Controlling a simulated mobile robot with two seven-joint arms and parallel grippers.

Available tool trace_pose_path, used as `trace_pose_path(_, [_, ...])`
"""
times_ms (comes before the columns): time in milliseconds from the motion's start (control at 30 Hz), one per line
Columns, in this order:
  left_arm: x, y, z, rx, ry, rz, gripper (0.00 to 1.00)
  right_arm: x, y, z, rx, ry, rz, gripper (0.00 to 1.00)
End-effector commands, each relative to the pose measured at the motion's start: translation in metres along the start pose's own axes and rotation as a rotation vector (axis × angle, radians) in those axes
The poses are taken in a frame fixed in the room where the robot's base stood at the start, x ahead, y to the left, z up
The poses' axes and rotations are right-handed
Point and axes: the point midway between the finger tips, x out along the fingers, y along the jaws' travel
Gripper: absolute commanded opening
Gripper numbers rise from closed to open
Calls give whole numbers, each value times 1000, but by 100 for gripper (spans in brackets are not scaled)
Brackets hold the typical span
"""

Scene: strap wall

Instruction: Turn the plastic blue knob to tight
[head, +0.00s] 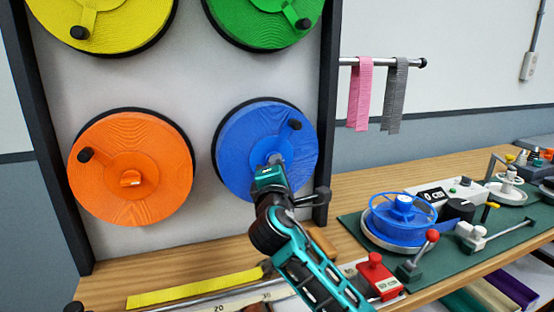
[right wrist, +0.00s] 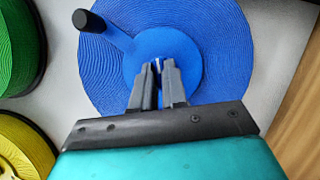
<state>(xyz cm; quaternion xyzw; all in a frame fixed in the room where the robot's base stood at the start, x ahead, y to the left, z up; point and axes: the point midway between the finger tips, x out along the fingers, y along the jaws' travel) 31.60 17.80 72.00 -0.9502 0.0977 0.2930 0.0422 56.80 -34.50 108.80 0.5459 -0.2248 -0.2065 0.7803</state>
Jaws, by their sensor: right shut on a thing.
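The blue strap roll (head: 243,142) hangs on the wall panel at lower right, with a black crank handle (head: 295,125) at its upper right. It fills the right wrist view (right wrist: 215,45), where the handle (right wrist: 88,21) is at upper left. My right gripper (head: 275,160) is at the roll's centre. In the right wrist view its fingers (right wrist: 157,68) are closed on the blue knob (right wrist: 157,64), of which only a sliver shows between them. The knob's pointer direction is hidden by the fingers. My left gripper is not in view.
An orange roll (head: 160,140) with its own knob (head: 130,179) is left of the blue one. Yellow (head: 125,30) and green (head: 240,22) rolls are above. The wooden bench (head: 440,165) below holds a blue reel (head: 400,215) and a red block (head: 377,275).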

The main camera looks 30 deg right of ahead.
Motion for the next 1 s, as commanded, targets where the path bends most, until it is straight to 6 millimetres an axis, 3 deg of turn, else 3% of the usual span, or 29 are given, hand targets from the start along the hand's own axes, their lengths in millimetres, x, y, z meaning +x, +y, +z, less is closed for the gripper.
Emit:
trace_pose_path(433, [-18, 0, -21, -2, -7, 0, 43, 0, 2, 1, 262, 0, -112, 0])
trace_pose_path(1000, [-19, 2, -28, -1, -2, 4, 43, 0, 1, 0, 325, 0, -137, 0])
